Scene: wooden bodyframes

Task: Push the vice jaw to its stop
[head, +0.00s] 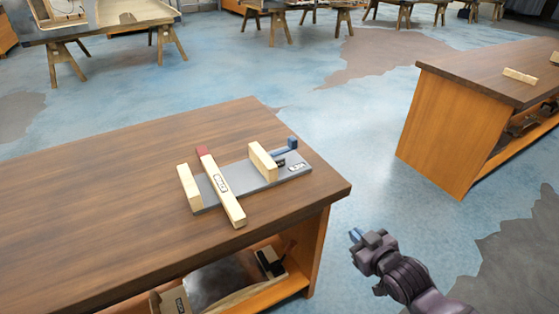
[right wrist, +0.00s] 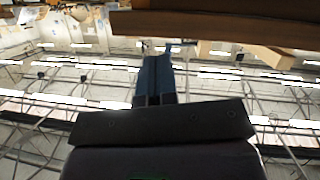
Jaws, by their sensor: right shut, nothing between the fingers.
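The vice lies on the brown workbench (head: 120,190) in the head view, with a grey base plate (head: 238,178). One pale wooden jaw (head: 189,188) stands at its left end. Another pale wooden jaw (head: 263,161) stands toward the right, with a blue part (head: 291,142) beside it. A pale bar with a red end (head: 221,188) lies between the jaws, apart from the right one. My right gripper (head: 355,235) is off the bench's right side, away from the vice, shut and empty. Its blue fingers (right wrist: 155,80) show together in the right wrist view. My left gripper is not in view.
The bench has an open shelf below with a box (head: 170,301) and other items. A second bench (head: 480,70) stands at the right with a wooden block (head: 520,76) on it. Blue floor (head: 350,150) lies clear between the benches.

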